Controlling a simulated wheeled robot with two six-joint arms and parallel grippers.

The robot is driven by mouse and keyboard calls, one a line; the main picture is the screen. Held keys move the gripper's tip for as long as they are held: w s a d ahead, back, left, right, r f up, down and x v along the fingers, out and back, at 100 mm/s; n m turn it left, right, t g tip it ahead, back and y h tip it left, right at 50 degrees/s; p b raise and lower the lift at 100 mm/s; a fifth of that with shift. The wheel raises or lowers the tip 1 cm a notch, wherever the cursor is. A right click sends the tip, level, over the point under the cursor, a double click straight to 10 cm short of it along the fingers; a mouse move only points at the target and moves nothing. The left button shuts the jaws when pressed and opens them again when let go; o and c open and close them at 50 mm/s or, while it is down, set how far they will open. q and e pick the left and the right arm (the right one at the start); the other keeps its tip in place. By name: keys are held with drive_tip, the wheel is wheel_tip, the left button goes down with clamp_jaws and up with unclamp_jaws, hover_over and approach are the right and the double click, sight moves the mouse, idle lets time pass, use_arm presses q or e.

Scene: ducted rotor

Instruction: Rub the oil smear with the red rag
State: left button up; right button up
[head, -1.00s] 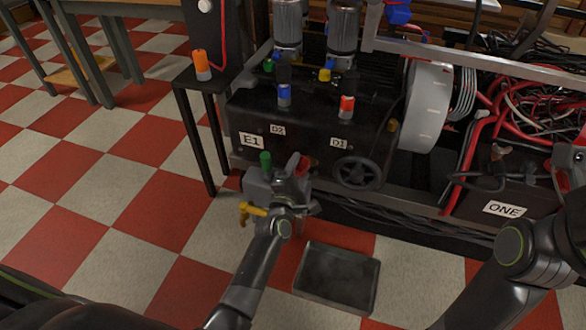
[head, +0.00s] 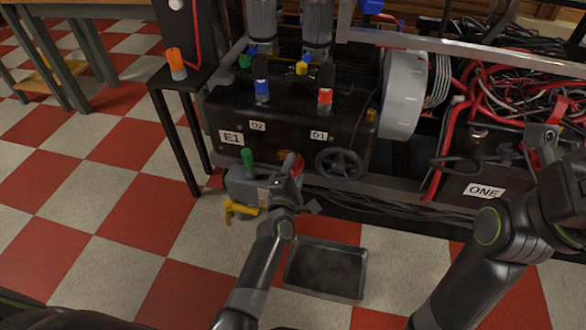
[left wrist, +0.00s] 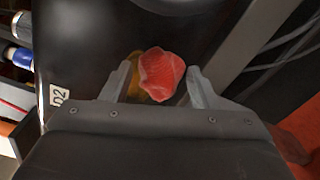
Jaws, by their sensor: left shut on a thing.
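My left gripper (head: 292,168) is shut on the crumpled red rag (head: 297,164), in front of the black machine's lower face. In the left wrist view the rag (left wrist: 161,74) sits between the two fingertips. A yellow-brown oil smear (left wrist: 134,90) on the black surface shows at the rag's left edge, partly covered by it. A small brown patch of the smear (head: 283,154) shows beside the rag in the head view. I cannot tell whether the rag presses on the surface. My right gripper (head: 543,138) is at the far right, its fingers unclear.
The black machine (head: 290,125) carries labels, coloured caps and a handwheel (head: 340,162) right of the rag. A grey metal tray (head: 325,270) lies on the checkered floor below. A narrow black stand (head: 180,80) is at left. Red cables (head: 530,90) hang at right.

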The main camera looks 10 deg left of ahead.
sight(277, 152)
use_arm(q)
drive_tip(key=shift+w+a+r, duration=0.2)
drive_tip(key=shift+w+r, duration=0.05)
drive_tip(key=shift+r, duration=0.25)
drive_tip(key=shift+w+a+r, duration=0.15)
drive_tip(key=shift+w+r, duration=0.05)
drive_tip(key=shift+r, duration=0.25)
drive_tip(key=shift+c, duration=1.1)
drive_tip(key=shift+a+r, duration=0.1)
drive_tip(key=shift+a, duration=0.4)
drive_tip(key=shift+c, duration=0.6)
drive_tip(key=shift+w+a, duration=0.1)
drive_tip(key=shift+a, duration=1.95)
drive_tip(key=shift+s+f, duration=0.25)
drive_tip(key=shift+s, duration=0.25)
drive_tip(key=shift+s+f+b, duration=0.1)
drive_tip(key=shift+s+b, duration=0.85)
drive_tip(key=shift+s, duration=1.7)
drive_tip(key=shift+s+f, duration=0.1)
